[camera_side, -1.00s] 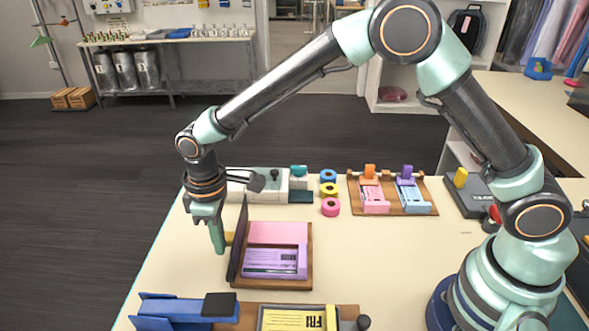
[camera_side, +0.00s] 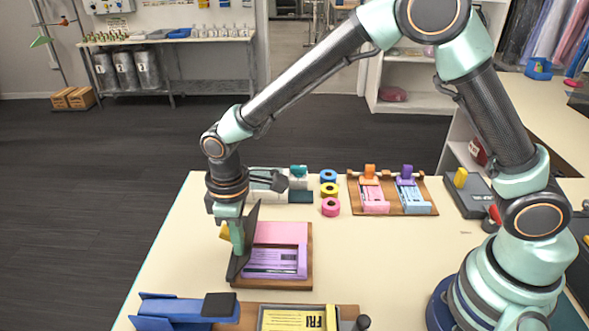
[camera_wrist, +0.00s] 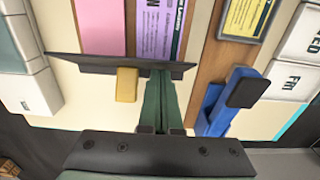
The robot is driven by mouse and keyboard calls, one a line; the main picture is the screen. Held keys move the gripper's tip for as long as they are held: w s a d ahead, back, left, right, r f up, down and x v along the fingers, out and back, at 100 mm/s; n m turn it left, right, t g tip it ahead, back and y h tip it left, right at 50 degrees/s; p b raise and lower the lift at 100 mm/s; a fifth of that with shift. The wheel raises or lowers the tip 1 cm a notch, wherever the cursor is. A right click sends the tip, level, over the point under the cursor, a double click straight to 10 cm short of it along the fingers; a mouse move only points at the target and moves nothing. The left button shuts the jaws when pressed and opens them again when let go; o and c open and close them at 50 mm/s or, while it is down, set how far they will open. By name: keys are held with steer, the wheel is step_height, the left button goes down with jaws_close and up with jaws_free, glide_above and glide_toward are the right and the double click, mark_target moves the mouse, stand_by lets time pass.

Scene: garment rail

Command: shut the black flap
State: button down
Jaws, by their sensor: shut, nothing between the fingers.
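The black flap (camera_side: 249,232) stands up along the left edge of a wooden tray (camera_side: 309,262) and leans a little to the right over it. The tray holds a pink panel (camera_side: 280,232) and a purple printed card (camera_side: 275,262). My gripper (camera_side: 237,248) is shut and empty, pointing down on the flap's outer left side, close against it. In the wrist view the flap (camera_wrist: 85,65) is a dark bar across the tips of my gripper (camera_wrist: 160,76). A yellow tab (camera_wrist: 127,85) sits on the flap's outer face beside my fingers.
A blue holder with a black block (camera_side: 218,304) and a yellow FRI card (camera_side: 293,320) lie in front of the tray. Coloured tape rolls (camera_side: 330,190) and a board with pink and blue cards (camera_side: 392,207) stand behind. The table right of the tray is clear.

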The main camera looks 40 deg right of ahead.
steer(key=shift+s+d, duration=0.35)
step_height(320, 180, up, 9)
steer(key=shift+w+a, duration=0.4)
steer(key=shift+w, duration=0.05)
stand_by(0.6)
stand_by(0.8)
steer(key=s+d+r+m+t, duration=0.35)
steer(key=d+r, duration=0.45)
steer(key=d, duration=0.4)
steer(key=s+d+r+m+t, duration=0.1)
steer(key=s+d+m, duration=0.4)
steer(key=d, duration=0.5)
steer(key=shift+s+d+r+t, duration=0.25)
steer(key=shift+s+t, duration=0.3)
steer(key=shift+s, duration=0.3)
steer(key=shift+m, duration=0.25)
